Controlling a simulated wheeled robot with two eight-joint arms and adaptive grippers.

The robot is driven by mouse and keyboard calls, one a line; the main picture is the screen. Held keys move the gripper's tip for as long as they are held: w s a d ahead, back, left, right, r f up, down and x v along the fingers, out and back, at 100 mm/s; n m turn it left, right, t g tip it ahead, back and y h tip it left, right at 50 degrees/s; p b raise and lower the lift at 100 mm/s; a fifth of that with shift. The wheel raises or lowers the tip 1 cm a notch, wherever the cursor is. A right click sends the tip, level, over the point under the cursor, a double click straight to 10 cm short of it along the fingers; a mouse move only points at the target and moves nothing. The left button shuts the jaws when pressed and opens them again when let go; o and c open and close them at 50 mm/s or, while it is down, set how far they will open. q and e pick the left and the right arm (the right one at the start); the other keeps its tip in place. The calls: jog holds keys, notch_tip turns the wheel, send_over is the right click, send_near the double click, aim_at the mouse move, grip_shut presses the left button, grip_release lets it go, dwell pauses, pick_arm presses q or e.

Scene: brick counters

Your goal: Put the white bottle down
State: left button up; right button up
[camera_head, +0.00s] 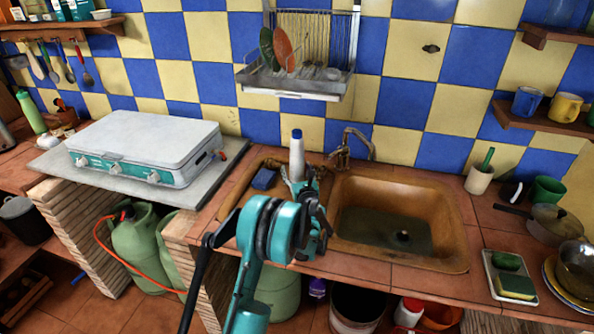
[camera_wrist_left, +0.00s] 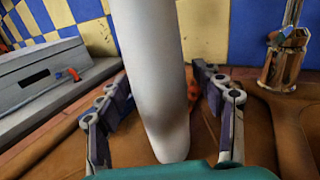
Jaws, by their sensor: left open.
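The white bottle (camera_head: 297,158) with a dark blue cap appears upright at the left end of the sink unit, left of the basin. Its lower part is hidden by my left gripper (camera_head: 305,187) in the head view. In the left wrist view the white bottle (camera_wrist_left: 158,80) fills the middle, its base low in the picture over the brown surface. The fingers of my left gripper (camera_wrist_left: 162,85) are open, one on each side of the bottle, with gaps showing. I cannot tell whether the base touches the surface. My right gripper is not in view.
The brown sink basin (camera_head: 395,225) and brass tap (camera_head: 352,147) are right of the bottle. A blue sponge (camera_head: 264,179) lies close on its left. A white stove (camera_head: 145,140) stands further left. A dish rack (camera_head: 300,75) hangs above. Tiled counter (camera_head: 350,266) is bare in front of the basin.

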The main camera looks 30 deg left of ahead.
pick_arm(q)
jog(key=shift+r, duration=0.25)
jog(key=p+v, duration=0.3)
jog(key=v, duration=0.9)
jog(key=w+d+r+m+t+h, duration=0.1)
jog(key=d+r+m+t+h, duration=0.4)
jog(key=r+m, duration=0.45)
jog(key=s+d+r+m+h, duration=0.4)
jog(key=d+r+m+h, duration=0.3)
jog(key=d+m, duration=0.65)
jog(key=s+d+f+m+g+h, duration=0.1)
jog(key=s+d+f+m+g, duration=0.15)
jog(key=s+m, duration=0.35)
jog(key=s+d+f+m+g+h, duration=0.1)
jog(key=s+d+m+g+h, duration=0.15)
jog(key=s+m, duration=0.4)
jog(key=s+a+f+m+g+y, duration=0.1)
jog(key=s+a+f+m+g, duration=0.1)
jog(key=s, duration=0.6)
jog(key=s+a+f+m+g+y, duration=0.2)
jog(key=s+a+f+m+g, duration=0.1)
jog(key=s+f+m, duration=0.4)
jog(key=shift+s+f+g, duration=0.25)
jog(key=shift+s+g, duration=0.45)
jog(key=shift+s, duration=0.25)
